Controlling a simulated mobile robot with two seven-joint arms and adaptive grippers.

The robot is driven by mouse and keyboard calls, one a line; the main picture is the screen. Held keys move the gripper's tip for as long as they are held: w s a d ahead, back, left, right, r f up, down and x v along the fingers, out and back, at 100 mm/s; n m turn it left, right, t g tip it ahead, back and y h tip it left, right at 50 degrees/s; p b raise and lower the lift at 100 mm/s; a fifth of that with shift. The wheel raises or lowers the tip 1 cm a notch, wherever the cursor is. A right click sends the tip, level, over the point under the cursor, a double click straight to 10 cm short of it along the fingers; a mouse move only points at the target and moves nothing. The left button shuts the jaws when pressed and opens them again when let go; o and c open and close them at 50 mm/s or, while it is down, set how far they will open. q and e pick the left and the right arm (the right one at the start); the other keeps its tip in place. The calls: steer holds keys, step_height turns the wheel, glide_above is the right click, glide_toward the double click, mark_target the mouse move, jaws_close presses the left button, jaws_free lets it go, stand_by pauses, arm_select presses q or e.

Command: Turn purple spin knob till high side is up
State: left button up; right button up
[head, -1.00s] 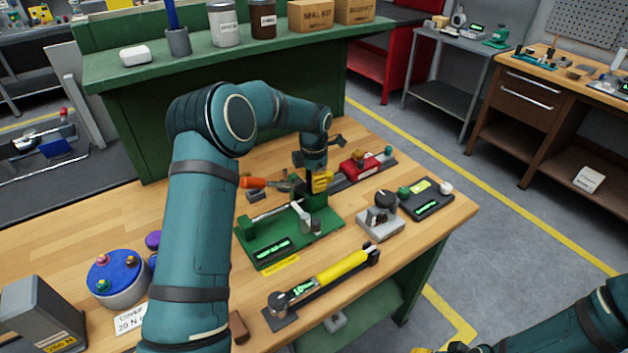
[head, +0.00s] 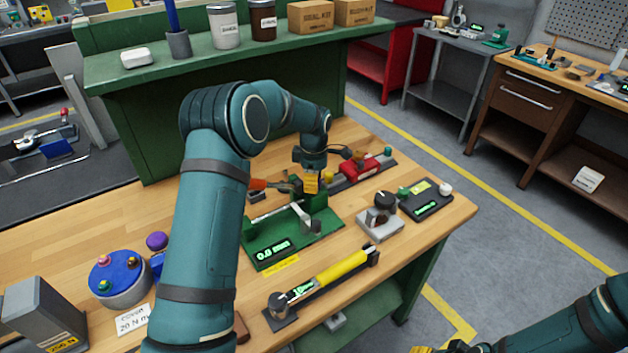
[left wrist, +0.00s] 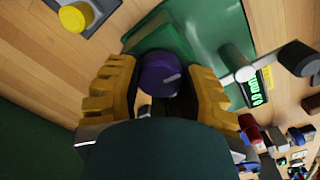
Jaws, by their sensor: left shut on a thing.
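In the left wrist view a purple round knob (left wrist: 160,75) with a pale mark on its right side sits between the yellow fingers of my left gripper (left wrist: 160,88). The fingers are shut on it from both sides. In the head view my left gripper (head: 312,183) points down over the rear of the green fixture (head: 325,228), and its wrist and fingers hide the knob. The fixture's display (head: 273,251) reads 0.0 mm. Which side of the knob is high cannot be told. Only a bit of my right gripper (head: 424,350) shows at the bottom edge.
A red block on a rail (head: 360,168) stands behind the fixture. A grey block with a black knob (head: 381,215) is to its right. A yellow-handled tool (head: 340,265) lies in front. Another purple knob (head: 157,241) is at the left, near a blue-topped drum (head: 118,278).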

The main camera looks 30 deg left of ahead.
arm_select(q)
steer(key=shift+f+m, duration=0.1)
steer(key=shift+m, duration=1)
steer(key=o, duration=1.2)
steer(key=shift+o, duration=0.2)
step_height(320, 180, up, 12)
